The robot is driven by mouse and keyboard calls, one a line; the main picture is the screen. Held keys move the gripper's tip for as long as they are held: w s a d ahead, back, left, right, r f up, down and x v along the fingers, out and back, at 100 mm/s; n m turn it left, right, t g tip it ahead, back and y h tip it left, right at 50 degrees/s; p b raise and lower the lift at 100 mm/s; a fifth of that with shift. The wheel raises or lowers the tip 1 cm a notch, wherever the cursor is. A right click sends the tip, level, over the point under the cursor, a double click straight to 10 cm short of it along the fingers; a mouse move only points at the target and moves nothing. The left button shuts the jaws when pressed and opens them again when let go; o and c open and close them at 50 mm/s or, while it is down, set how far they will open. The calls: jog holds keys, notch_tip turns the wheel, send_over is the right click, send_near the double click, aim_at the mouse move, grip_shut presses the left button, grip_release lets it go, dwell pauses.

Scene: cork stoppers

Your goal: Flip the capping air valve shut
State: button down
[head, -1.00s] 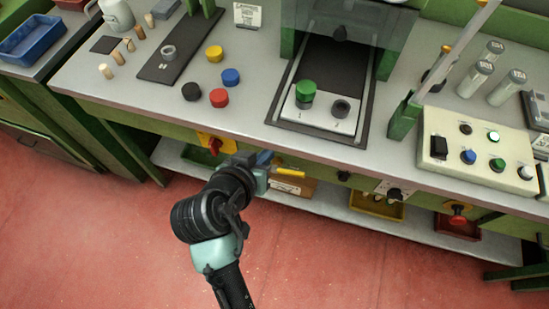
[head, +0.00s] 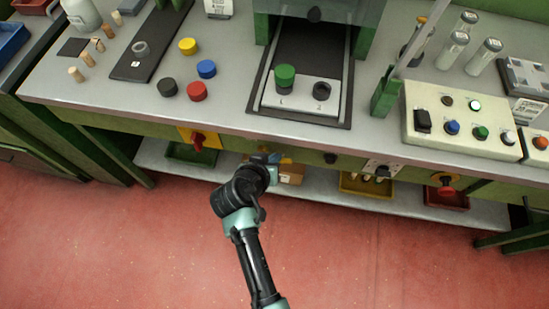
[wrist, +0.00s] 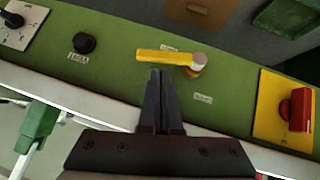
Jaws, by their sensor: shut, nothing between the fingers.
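The air valve is a yellow lever (wrist: 165,57) on the green front panel of the bench, with a pale round pivot (wrist: 197,62) at its right end in the wrist view. The handle lies roughly along the panel, reaching left from the pivot in that view. My gripper (wrist: 160,74) is shut and empty, its fingertips just below the middle of the handle in the wrist view. I cannot tell whether they touch it. In the head view my gripper (head: 271,158) is at the bench front and mostly hides the lever.
A red switch on a yellow plate (wrist: 263,115) is right of the lever in the wrist view. A black knob (wrist: 84,43) and a dial plate (wrist: 20,25) are left. The bench-top edge (head: 230,126) overhangs above. A low shelf with trays (head: 367,185) is below.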

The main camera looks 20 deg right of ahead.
jog(key=shift+f, duration=0.35)
jog(key=shift+d, duration=0.1)
jog(key=shift+s+d+f+m+t+y, duration=0.35)
jog(key=shift+d+f+y, duration=0.1)
jog(key=shift+f+y, duration=0.2)
jog(key=shift+r, duration=0.15)
